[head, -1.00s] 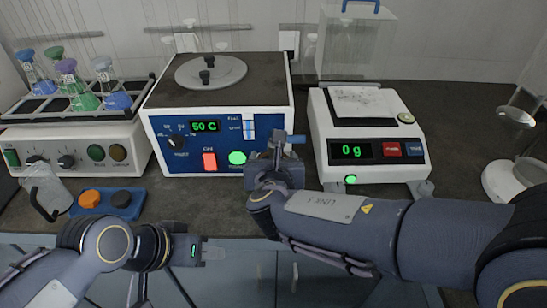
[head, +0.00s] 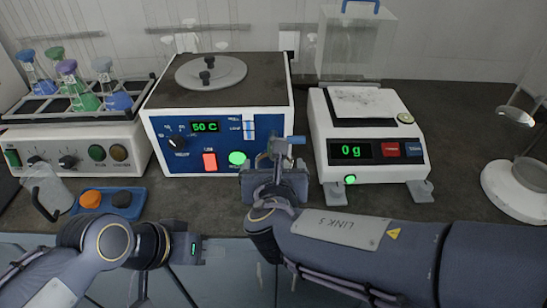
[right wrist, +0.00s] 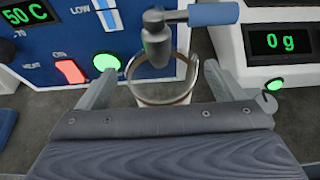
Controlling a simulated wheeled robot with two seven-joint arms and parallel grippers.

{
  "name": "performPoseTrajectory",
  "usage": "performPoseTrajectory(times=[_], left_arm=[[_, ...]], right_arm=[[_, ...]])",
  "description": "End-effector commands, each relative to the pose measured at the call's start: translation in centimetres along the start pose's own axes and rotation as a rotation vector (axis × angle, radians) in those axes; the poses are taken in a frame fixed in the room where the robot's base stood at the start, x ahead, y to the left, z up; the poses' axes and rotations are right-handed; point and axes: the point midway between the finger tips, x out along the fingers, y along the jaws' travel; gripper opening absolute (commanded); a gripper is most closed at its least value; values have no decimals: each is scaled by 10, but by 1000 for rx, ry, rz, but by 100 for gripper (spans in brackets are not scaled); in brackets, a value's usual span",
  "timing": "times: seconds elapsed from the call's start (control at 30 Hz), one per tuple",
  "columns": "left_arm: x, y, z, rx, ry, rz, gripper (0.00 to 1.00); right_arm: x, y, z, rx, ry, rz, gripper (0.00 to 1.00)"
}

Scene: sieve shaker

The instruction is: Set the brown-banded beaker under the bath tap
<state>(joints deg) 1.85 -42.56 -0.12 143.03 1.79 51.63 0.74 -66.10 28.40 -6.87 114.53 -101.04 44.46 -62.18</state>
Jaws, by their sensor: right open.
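The bath tap (right wrist: 157,38) is grey with a blue handle and juts from the front of the blue water bath (head: 215,128). It also shows in the head view (head: 281,143). The brown-banded beaker (right wrist: 163,98), clear glass with a brown band near its rim, stands upright with its mouth below the tap spout in the right wrist view. My right gripper (right wrist: 165,90) is open, one finger on each side of the beaker. In the head view the right gripper (head: 275,165) hides most of the beaker. My left gripper (head: 203,250) is low, before the bench; its jaw state is unclear.
A balance (head: 367,135) reading 0 g stands right of the bath. A clear jug (head: 45,188) and a blue tray (head: 107,202) with orange and black knobs lie left. A flask rack (head: 75,100) is far left. A white stand (head: 515,188) is far right.

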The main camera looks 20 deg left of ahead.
Motion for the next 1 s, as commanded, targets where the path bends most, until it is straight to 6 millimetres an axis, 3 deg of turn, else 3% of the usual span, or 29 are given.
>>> performPoseTrajectory(times=[0.1,0.3,0.5,0.77,0.87,0.97,1.0], left_arm=[[-5,2,-2,0,0,0,36],[-8,4,-4,0,0,0,36],[-9,4,-5,0,0,0,36],[-9,4,-5,0,0,0,36],[-9,4,-5,0,0,0,36],[-9,4,-5,0,0,0,36],[-9,4,-5,0,0,0,36]], right_arm=[[-29,1,2,0,-2,4,89],[-61,0,1,1,0,1,89],[-73,0,0,-1,0,-1,89],[-73,-7,0,25,9,-13,89],[-68,-39,-2,169,56,-77,89],[-68,-103,-13,480,142,-214,89],[-72,-135,-22,655,180,-290,89]])
